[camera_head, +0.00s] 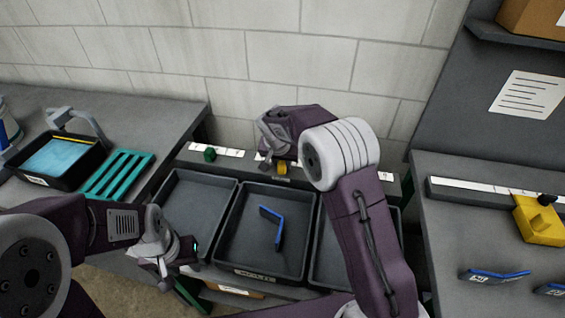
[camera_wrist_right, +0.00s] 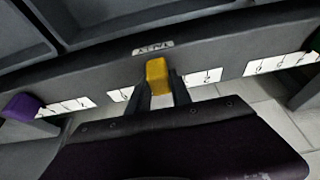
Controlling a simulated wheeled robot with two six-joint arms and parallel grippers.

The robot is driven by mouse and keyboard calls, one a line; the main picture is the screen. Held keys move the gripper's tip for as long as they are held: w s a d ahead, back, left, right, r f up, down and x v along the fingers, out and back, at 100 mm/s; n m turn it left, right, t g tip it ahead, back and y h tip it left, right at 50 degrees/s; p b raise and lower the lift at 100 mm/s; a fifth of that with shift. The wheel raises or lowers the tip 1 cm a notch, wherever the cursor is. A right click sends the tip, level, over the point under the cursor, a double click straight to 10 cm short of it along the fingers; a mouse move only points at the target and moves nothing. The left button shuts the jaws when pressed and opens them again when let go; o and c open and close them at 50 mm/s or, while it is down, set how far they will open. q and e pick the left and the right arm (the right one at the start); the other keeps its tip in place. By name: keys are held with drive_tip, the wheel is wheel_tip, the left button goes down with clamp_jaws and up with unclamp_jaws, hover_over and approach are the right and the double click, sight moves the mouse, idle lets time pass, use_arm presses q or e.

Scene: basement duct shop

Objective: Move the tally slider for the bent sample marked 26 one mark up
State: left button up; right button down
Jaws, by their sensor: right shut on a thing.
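The tally rail, labelled TALLY (camera_wrist_right: 153,48), carries white numbered strips (camera_wrist_right: 205,77) and coloured sliders. A yellow slider (camera_wrist_right: 157,75) sits between the fingers of my right gripper (camera_wrist_right: 161,92), which is shut on it; the yellow slider also shows in the head view (camera_head: 281,168). A purple slider (camera_wrist_right: 20,107) and a green slider (camera_wrist_right: 304,95) are at either side in the wrist view. A bent blue-edged sample (camera_head: 276,226) lies in the middle bin; I cannot read its mark. Two more bent samples (camera_head: 494,274) (camera_head: 552,289) lie on the right bench. My left gripper (camera_head: 172,268) hangs near the left bin, its opening unclear.
Three dark bins stand below the rail: left (camera_head: 170,195), middle (camera_head: 225,235) and right, partly behind my right arm. A black tray (camera_head: 88,172) and green rack (camera_head: 118,173) are on the left bench. A yellow block (camera_head: 538,222) is on the right bench.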

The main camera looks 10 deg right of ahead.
sight(295, 169)
idle(0.3)
drive_tip(key=d, duration=0.1)
drive_tip(key=s+d+b, duration=0.1)
drive_tip(key=d, duration=0.1)
drive_tip(key=shift+s+d, duration=0.1)
drive_tip(key=shift+s, duration=0.05)
drive_tip(key=shift+s+d, duration=0.15)
drive_tip(key=shift+d, duration=0.2)
drive_tip(key=shift+a, duration=0.1)
drive_tip(key=c, duration=1.2)
unclamp_jaws()
drive_tip(key=shift+o, duration=0.2)
drive_tip(key=shift+r, duration=0.1)
drive_tip(key=v, duration=0.9)
drive_tip(key=shift+p, duration=0.3)
